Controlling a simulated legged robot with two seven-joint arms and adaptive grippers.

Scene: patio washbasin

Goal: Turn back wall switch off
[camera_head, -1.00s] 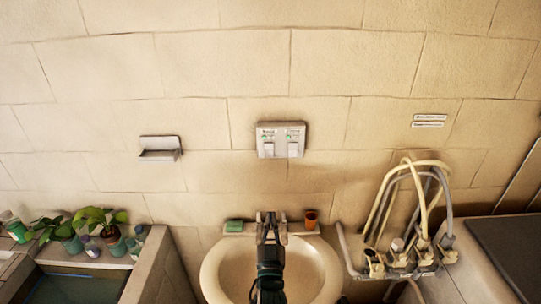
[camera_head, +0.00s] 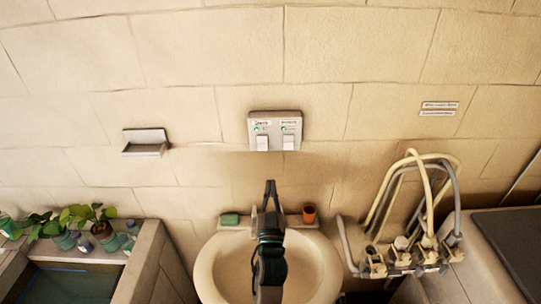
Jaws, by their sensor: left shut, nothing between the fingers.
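The wall switch plate (camera_head: 275,130) is a pale panel on the back wall above the basin. It has two white rockers, a left one (camera_head: 262,142) and a right one (camera_head: 288,142), each with a small green light and a label above it. The label text is too small to read. My left gripper (camera_head: 271,186) is shut and empty, pointing up toward the wall. It is below the plate in the picture and apart from it, over the basin. My right gripper is not in view.
The white washbasin (camera_head: 222,268) is below, with a green soap or sponge (camera_head: 230,219) and an orange cup (camera_head: 309,213) on its back ledge. A wall soap shelf (camera_head: 145,143) is at left. Pipes and hoses (camera_head: 425,195) stand at right. Plants (camera_head: 90,215) are at lower left.

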